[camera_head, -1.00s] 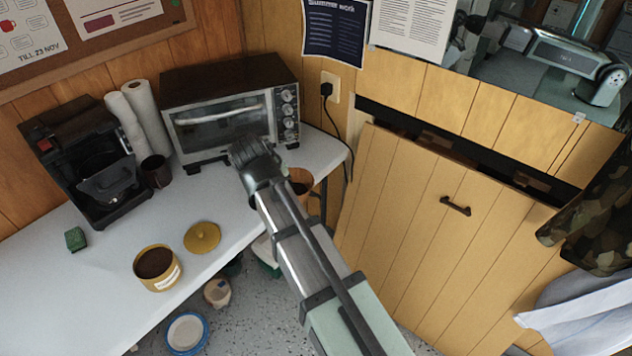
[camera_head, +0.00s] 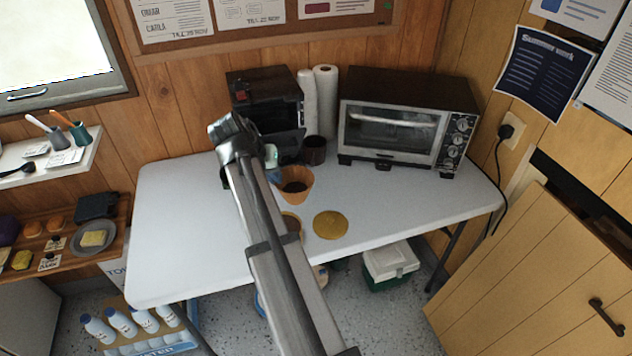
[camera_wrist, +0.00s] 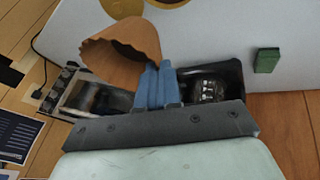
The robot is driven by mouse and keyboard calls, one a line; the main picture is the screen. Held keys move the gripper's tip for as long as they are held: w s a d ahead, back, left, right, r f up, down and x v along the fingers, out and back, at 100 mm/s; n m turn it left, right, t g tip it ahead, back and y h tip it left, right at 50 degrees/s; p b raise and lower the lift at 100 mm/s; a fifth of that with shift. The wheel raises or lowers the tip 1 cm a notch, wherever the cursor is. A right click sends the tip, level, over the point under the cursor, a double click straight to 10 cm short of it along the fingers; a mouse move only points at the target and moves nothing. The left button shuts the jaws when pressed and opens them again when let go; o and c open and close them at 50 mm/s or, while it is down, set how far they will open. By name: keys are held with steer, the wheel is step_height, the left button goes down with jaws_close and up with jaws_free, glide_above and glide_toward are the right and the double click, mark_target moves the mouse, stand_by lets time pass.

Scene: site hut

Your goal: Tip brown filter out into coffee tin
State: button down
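The brown filter (camera_head: 296,190) is a fluted orange-brown cone with dark contents showing inside it. My gripper (camera_head: 274,173) is shut on its side and holds it upright, or nearly so, above the white table. In the wrist view the blue fingers (camera_wrist: 157,68) are close together at the edge of the filter (camera_wrist: 128,52), which extends left of them. The coffee tin (camera_head: 292,221) is yellow and stands near the table's front edge, mostly hidden behind my arm. Its gold lid (camera_head: 330,225) seems to lie flat to the right of it.
The coffee maker (camera_head: 262,90), paper rolls (camera_head: 326,98), a dark cup (camera_head: 314,150) and the toaster oven (camera_head: 395,130) line the table's back. A green sponge (camera_wrist: 267,60) lies on the table. The table's left (camera_head: 180,220) is clear. A cool box (camera_head: 391,262) stands on the floor below.

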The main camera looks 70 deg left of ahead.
steer(key=s+a+m, duration=0.1)
steer(key=s+a, duration=0.1)
steer(key=m+g+y, duration=0.2)
steer(key=m+g, duration=0.4)
steer(key=m, duration=0.3)
glide_toward(296, 197)
steer(key=a+f, duration=0.1)
steer(key=s+a+f, duration=0.1)
steer(key=f, duration=0.1)
steer(key=s+a+f, duration=0.1)
steer(key=shift+s+a+f, duration=0.2)
steer(key=shift+s+a, duration=0.05)
steer(key=w+d+g+y, duration=0.1)
steer(key=f+y, duration=0.1)
steer(key=shift+w+d+f+g+y, duration=0.25)
steer(key=shift+w+d+g+y, duration=0.1)
steer(key=shift+w+g+y, duration=0.05)
steer(key=shift+w+d+f+m+g+y, duration=0.25)
steer(key=shift+w+g+y, duration=0.1)
steer(key=shift+g+y, duration=0.15)
steer(key=shift+w+d+f+m+g+y, duration=0.15)
steer(key=shift+w+d+g+y, duration=0.15)
steer(key=shift+g+y, duration=0.2)
steer(key=shift+a+r, duration=0.1)
steer(key=shift+s, duration=0.1)
